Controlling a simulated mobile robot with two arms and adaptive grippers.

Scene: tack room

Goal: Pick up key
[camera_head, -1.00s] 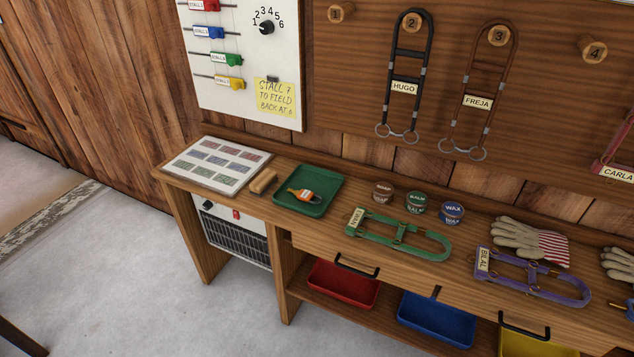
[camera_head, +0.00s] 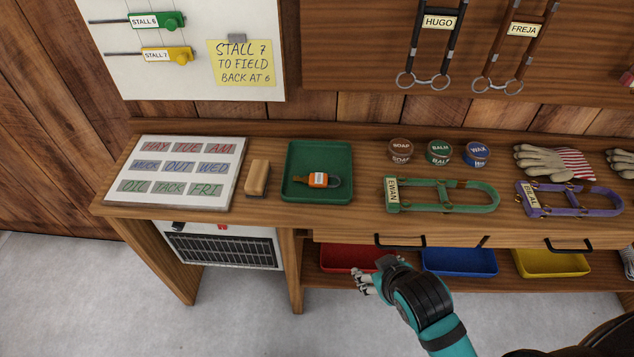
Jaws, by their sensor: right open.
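The key (camera_head: 302,182) lies in the green tray (camera_head: 320,152) on the bench top. It has an orange tag and a grey loop at its right end; its brass-coloured part points left. My right gripper (camera_head: 362,283) is open and empty. It shows below the bench top, in front of the red bin, below and to the right of the green tray and apart from the key. My left gripper is not in view.
A wooden-backed brush (camera_head: 257,177) and a word board (camera_head: 180,170) lie left of the tray. A green halter (camera_head: 440,196) and several tins, including a soap tin (camera_head: 400,151), are to its right. Drawer handles (camera_head: 400,243) stick out from the bench front.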

